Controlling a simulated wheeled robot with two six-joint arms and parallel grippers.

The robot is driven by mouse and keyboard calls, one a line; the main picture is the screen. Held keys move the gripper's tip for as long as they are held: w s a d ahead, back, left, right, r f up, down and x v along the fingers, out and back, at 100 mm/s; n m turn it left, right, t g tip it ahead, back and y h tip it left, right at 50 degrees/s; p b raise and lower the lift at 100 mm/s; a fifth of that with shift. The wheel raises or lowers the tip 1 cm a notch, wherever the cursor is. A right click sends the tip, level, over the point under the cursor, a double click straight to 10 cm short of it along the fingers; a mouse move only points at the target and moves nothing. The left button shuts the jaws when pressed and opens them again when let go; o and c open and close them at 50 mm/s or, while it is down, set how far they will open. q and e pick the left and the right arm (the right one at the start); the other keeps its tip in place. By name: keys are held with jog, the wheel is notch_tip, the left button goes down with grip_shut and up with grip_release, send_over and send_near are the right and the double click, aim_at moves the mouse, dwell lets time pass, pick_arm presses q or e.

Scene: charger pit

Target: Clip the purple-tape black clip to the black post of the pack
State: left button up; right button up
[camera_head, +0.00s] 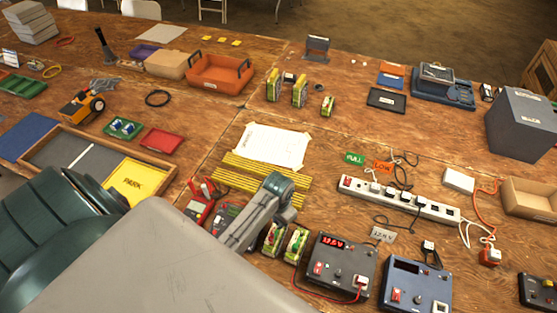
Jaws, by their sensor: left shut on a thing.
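My left gripper (243,229) reaches over the near middle of the table, its grey fingers pointing down and left. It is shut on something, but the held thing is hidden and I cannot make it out. A red device (198,211) and a dark pack-like box (224,217) lie just left of the fingers, partly covered. Small red clips (207,187) show above them. I cannot pick out the purple-tape black clip or the black post. My right gripper is not in view.
Yellow-green packs (296,243) stand right of my gripper, beside a grey meter box (340,266) with a red display and a blue box (416,286). A white power strip (398,199) and cables lie farther right. Yellow striped bars (265,176) and paper (270,146) lie behind.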

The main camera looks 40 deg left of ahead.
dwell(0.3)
pick_arm(q)
jog(key=o, duration=0.8)
jog(key=shift+o, duration=0.2)
jog(key=shift+o, duration=1)
jog(key=shift+r, duration=3.75)
